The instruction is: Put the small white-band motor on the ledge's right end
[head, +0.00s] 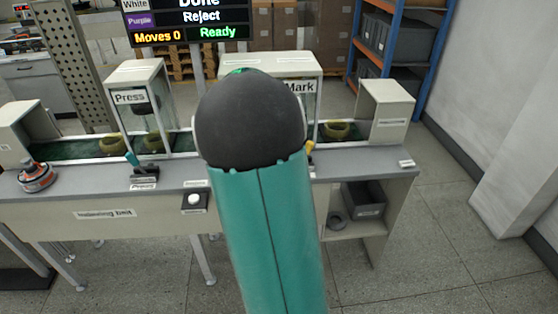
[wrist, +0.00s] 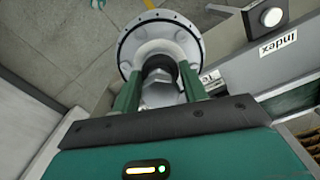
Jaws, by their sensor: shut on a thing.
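In the wrist view a hub motor (wrist: 187,42) with a round, bolt-rimmed grey flange and a pale hub sits between the two green fingers of my gripper (wrist: 158,88). The gripper is shut on its dark shaft end. I cannot make out a white band on it. The grey ledge (head: 355,165) runs along the front of the bench in the head view. Its right end (head: 390,160) is bare apart from a small label. My arm hides the ledge's middle, and the gripper and held motor do not show in the head view.
Another motor with an orange-red band (head: 37,178) stands at the ledge's left. Press (head: 130,97) and Mark housings stand behind. A grey bin (head: 364,199) sits below right.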

